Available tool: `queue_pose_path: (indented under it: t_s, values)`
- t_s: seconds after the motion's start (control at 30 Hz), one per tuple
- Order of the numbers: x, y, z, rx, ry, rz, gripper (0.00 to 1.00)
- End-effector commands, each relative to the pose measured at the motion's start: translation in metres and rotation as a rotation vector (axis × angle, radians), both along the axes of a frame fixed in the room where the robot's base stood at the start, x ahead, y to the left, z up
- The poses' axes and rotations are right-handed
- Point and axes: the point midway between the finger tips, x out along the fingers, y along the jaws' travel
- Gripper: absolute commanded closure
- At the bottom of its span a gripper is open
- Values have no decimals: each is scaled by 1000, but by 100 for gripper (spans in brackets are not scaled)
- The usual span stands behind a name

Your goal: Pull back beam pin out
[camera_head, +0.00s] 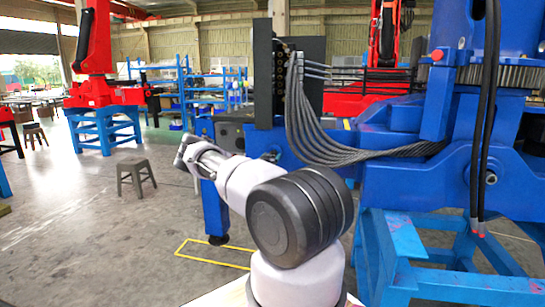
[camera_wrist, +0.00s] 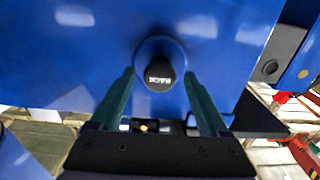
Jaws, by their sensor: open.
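The pin (camera_wrist: 159,74) shows in the wrist view as a dark round head with small pale lettering. It sits in a round blue collar on a glossy blue beam (camera_wrist: 70,65). My gripper (camera_wrist: 158,76) is open, with one dark green finger on each side of the pin head. A gap shows between each finger and the head, and nothing is held. In the head view my gripper (camera_head: 186,155) is at the end of my outstretched arm, beside the blue crane's beam (camera_head: 285,147). The pin cannot be made out there.
Black hoses (camera_head: 325,125) run along the blue crane (camera_head: 440,185), which rests on a light blue stand (camera_head: 390,260). A grey stool (camera_head: 136,177) and a red crane (camera_head: 95,90) stand to the left. The floor at left front is clear.

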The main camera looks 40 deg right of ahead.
Motion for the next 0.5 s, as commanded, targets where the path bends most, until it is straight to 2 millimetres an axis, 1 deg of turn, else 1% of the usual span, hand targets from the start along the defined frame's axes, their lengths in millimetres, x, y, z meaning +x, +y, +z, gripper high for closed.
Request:
queue_pose_path:
  t_s: [0.03,0.2,0.47,0.5]
  values:
    - [4,-5,0,0,0,0,21]
    - [11,-14,0,0,0,0,21]
    - [13,-15,0,0,1,0,21]
    - [13,-15,0,0,1,0,25]
